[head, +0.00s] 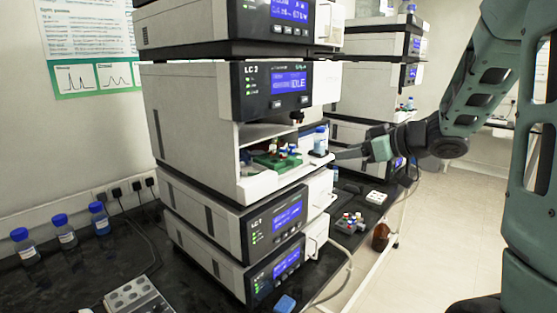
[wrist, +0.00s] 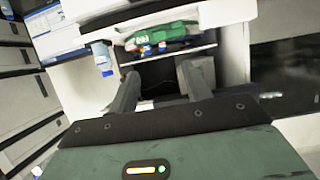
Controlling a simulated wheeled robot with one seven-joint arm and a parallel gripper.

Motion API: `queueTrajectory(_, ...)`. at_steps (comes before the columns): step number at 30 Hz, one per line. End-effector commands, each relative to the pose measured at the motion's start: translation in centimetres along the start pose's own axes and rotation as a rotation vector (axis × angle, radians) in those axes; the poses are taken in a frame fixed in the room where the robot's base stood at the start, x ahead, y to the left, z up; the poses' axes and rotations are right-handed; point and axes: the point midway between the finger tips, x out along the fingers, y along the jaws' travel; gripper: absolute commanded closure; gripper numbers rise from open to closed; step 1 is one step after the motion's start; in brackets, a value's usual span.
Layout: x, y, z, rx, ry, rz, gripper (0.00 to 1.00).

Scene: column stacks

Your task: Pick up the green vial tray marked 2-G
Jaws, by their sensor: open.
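A green vial tray (head: 277,160) with several small vials sits in the open compartment of the LC 2 column stack, at its front edge. It also shows in the wrist view (wrist: 165,33), beyond the fingertips. I cannot read a 2-G mark on it. My gripper (head: 342,154) is to the right of the compartment in the head view, at about tray height. In the wrist view my gripper (wrist: 160,76) has its two fingers apart with nothing between them. The tray is apart from the fingers.
A small vial rack (head: 350,223) and a white block (head: 376,198) are on the dark bench. A second stack (head: 378,78) stands behind.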

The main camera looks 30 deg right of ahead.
Motion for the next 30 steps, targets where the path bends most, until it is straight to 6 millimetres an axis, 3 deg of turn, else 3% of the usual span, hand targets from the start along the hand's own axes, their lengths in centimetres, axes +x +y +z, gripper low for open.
queueTrajectory(15,9.9,-0.2,-0.1,-0.001,-0.002,-0.006,0.51)
queueTrajectory(25,12.5,-0.2,-0.1,-0.002,-0.001,-0.006,0.51)
queueTrajectory(30,14.7,-0.2,-0.1,-0.002,-0.002,-0.007,0.51)
